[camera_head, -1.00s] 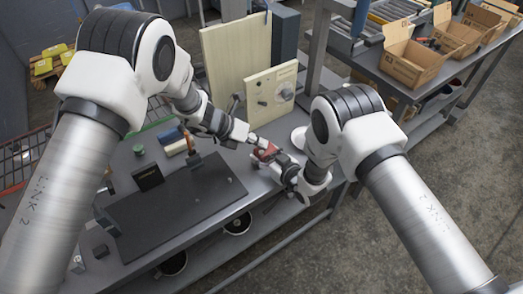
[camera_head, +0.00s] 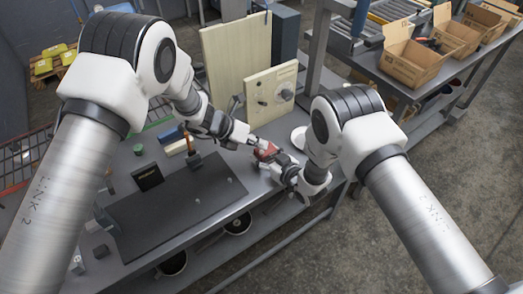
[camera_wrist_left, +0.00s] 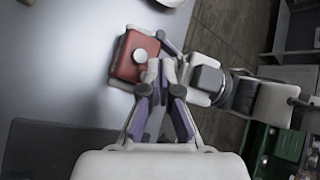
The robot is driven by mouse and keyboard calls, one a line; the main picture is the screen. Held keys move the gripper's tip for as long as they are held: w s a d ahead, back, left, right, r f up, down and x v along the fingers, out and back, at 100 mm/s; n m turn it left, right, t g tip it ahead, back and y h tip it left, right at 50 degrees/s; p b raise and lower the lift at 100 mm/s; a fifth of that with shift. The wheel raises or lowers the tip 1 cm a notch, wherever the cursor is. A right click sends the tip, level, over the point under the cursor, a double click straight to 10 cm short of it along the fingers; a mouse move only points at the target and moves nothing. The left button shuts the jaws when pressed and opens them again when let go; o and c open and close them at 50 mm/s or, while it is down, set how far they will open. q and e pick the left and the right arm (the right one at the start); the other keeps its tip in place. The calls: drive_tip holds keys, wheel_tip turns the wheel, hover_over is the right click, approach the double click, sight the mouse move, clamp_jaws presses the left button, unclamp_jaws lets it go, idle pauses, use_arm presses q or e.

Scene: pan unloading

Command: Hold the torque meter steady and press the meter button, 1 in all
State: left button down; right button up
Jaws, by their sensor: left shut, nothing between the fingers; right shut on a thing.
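The torque meter is a small red box (camera_head: 265,151) near the bench's right front edge in the head view. It also shows in the left wrist view (camera_wrist_left: 125,67), with a round pale button (camera_wrist_left: 140,56) on its face. My right gripper (camera_head: 279,163) is shut on the meter from the right side; its fingers are partly hidden. My left gripper (camera_head: 254,142) is shut and empty, its tips close beside the meter. In the left wrist view its fingertips (camera_wrist_left: 161,66) lie just right of the button. I cannot tell whether they touch the meter.
A dark mat (camera_head: 175,210) covers the bench left of the meter. A black box (camera_head: 147,177) and a green cap (camera_head: 138,149) stand near it. A cream panel with a dial (camera_head: 271,93) stands behind the grippers. Cardboard boxes (camera_head: 414,52) sit on another bench.

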sight(259, 152)
use_arm(q)
drive_tip(key=shift+f, duration=0.6)
idle(0.7)
drive_tip(key=shift+r, duration=0.85)
drive_tip(key=shift+r, duration=2.5)
use_arm(e)
drive_tip(key=o, duration=1.4)
drive_tip(key=shift+o, duration=0.2)
